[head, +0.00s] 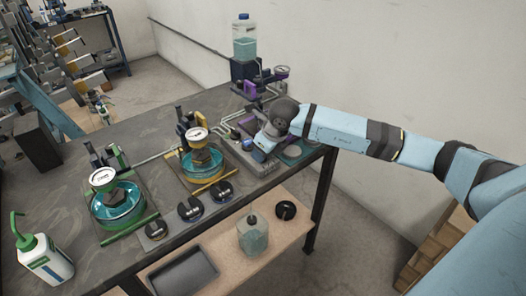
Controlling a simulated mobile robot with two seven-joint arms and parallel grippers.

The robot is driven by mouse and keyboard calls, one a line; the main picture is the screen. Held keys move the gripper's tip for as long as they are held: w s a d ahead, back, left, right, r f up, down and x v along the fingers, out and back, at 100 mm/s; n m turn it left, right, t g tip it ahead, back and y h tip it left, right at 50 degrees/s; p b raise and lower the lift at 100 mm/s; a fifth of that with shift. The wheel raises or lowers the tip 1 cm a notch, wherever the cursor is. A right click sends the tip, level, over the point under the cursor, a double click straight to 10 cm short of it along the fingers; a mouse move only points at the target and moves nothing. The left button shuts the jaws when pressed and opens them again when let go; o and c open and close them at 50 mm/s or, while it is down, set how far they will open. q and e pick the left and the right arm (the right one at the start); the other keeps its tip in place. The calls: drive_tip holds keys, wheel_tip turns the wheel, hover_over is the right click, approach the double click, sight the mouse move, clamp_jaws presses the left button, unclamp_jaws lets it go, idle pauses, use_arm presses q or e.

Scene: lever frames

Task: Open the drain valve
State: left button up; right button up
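Three vessel stations stand on the dark workbench (75,185). The left one has a teal vessel (118,207) with a gauge and green parts. The middle one has a teal vessel (203,168) with a gauge and yellow parts. The far right station has purple parts (250,90), and my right arm covers much of it. My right gripper (258,153) points down over that station's front; its fingers are too small and hidden to tell open or shut. I cannot tell which part is the drain valve, or whether the gripper touches it. My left gripper is not in view.
A clear bottle of teal liquid (244,46) stands behind the purple station. A white wash bottle (45,260) is at the bench's left. Several dark round weights (190,210) lie along the front. A lower shelf holds a grey tray (183,273) and a jar (253,238).

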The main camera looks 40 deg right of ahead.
drive_tip(key=v, duration=1.3)
drive_tip(key=shift+s+r+b, duration=0.2)
drive_tip(key=shift+r+b, duration=0.1)
drive_tip(key=shift+r, duration=0.05)
